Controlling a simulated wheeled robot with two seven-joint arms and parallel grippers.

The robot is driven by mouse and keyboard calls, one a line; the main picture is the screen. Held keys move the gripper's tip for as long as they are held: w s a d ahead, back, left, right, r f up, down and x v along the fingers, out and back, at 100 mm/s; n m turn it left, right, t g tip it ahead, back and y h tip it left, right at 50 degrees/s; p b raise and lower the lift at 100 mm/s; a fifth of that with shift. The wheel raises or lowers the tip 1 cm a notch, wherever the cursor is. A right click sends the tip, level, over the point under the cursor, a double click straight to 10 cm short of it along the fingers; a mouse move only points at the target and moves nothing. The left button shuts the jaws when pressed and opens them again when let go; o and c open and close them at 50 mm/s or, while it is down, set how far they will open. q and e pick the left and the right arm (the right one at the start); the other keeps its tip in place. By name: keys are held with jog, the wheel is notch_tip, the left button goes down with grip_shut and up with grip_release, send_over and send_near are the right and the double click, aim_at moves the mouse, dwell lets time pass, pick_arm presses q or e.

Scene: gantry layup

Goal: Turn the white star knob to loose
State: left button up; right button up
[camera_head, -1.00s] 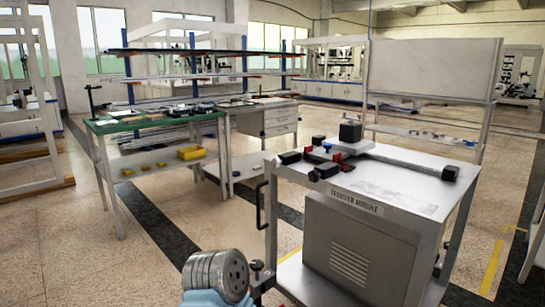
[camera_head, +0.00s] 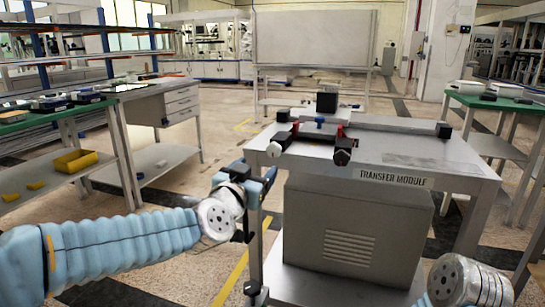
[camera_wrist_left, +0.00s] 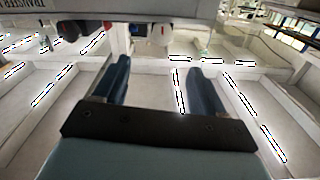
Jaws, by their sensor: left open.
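My right gripper is out of view.
The transfer module (camera_head: 420,178) is a grey metal table with a cabinet below. A black-ended bar (camera_head: 395,124) lies across its top. A workbench with a yellow bin (camera_head: 76,161) stands at left. Another green-topped bench (camera_head: 495,102) is at right.

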aim_at(273, 151)
pick_arm(q)
jog(key=x, duration=1.2)
jog(key=shift+w+f+p, duration=0.2)
jog(key=shift+w+p, duration=0.2)
jog(key=shift+w, duration=0.05)
jog(key=c, duration=1.1)
jog(key=shift+o, duration=0.2)
